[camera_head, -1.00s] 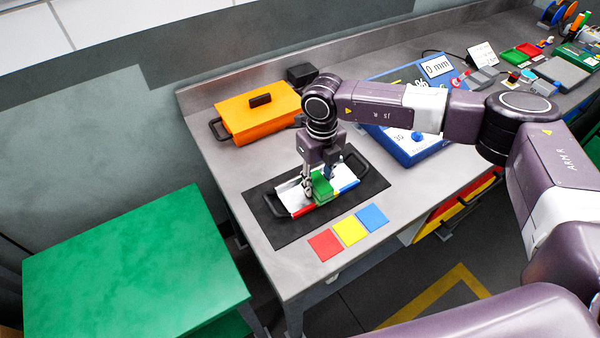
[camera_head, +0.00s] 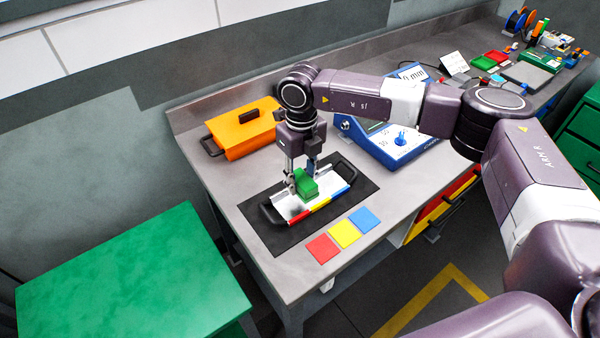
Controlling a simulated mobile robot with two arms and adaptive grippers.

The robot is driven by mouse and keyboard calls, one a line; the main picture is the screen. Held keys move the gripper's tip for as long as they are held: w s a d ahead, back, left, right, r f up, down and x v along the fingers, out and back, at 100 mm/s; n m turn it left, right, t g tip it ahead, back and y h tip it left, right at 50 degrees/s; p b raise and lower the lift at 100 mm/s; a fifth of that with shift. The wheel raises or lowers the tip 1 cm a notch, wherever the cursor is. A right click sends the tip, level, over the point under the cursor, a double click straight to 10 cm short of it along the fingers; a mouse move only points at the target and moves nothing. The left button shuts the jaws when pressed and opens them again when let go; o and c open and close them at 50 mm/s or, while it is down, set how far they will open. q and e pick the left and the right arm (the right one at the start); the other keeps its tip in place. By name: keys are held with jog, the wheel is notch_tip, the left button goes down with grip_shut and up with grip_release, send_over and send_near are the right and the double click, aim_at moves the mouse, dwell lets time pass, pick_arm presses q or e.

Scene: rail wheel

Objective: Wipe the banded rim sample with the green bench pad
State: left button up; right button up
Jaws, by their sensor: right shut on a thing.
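The banded rim sample (camera_head: 323,204) is a pale, shiny piece with red, yellow and blue bands along its front edge and a black handle at each end. It lies on a black mat (camera_head: 290,237) on the bench. My right gripper (camera_head: 303,184) points down over the sample, shut on the green bench pad (camera_head: 307,186). The pad is over the middle of the sample, behind the bands; I cannot tell whether it touches the surface. A dark patch shows on the sample left of the pad. My left gripper is not in view.
Red, yellow and blue squares (camera_head: 344,234) lie in front of the mat. An orange case (camera_head: 243,130) stands behind it. A blue instrument (camera_head: 393,143) is to the right, partly behind my arm. A green-topped cabinet (camera_head: 130,275) stands at the left.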

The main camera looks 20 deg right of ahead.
jog(key=shift+r, duration=1)
